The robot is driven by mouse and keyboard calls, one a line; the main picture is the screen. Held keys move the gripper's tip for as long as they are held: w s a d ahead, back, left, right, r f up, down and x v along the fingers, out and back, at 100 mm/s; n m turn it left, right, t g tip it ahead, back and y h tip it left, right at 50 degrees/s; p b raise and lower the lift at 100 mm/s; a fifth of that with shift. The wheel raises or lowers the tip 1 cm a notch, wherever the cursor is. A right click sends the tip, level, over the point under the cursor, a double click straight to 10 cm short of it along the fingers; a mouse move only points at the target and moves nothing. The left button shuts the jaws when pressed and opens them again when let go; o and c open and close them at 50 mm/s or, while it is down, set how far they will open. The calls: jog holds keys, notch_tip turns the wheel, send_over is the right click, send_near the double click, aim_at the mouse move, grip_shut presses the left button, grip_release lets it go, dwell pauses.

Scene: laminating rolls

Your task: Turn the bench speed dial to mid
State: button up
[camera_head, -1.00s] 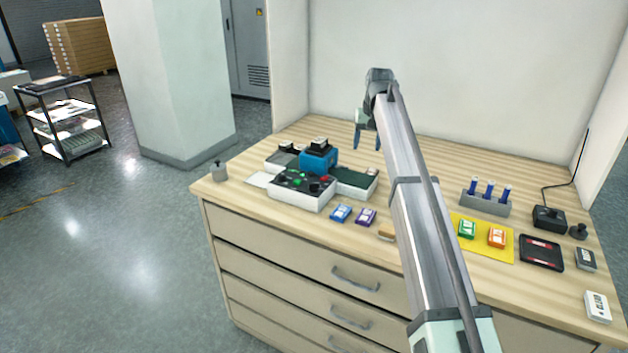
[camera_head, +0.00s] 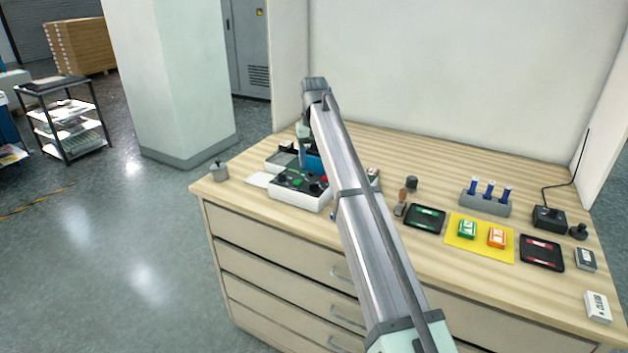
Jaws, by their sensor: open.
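The white control box (camera_head: 292,197) with a dark sloped face sits on the left part of the bench. Its face carries a green marking, a red button (camera_head: 324,180) and small dark knobs; the speed dial's setting is too small to read. My gripper (camera_head: 304,153) is open, pointing down above the back of the control box, in front of a blue block (camera_head: 315,161). My arm crosses the picture and hides the right side of the box and the bench just beyond it. I cannot tell whether the fingers touch anything.
To the right on the bench (camera_head: 430,165) are a black tray (camera_head: 425,217), a yellow mat (camera_head: 482,250) with green and orange packs, a grey rack (camera_head: 484,206) with blue cylinders, and a black joystick box (camera_head: 549,218). The back of the bench is clear.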

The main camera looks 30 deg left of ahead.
aim_at(314, 183)
notch_tip(314, 183, down, 8)
jog(key=shift+r, duration=0.2)
dwell(0.3)
jog(key=c, duration=1)
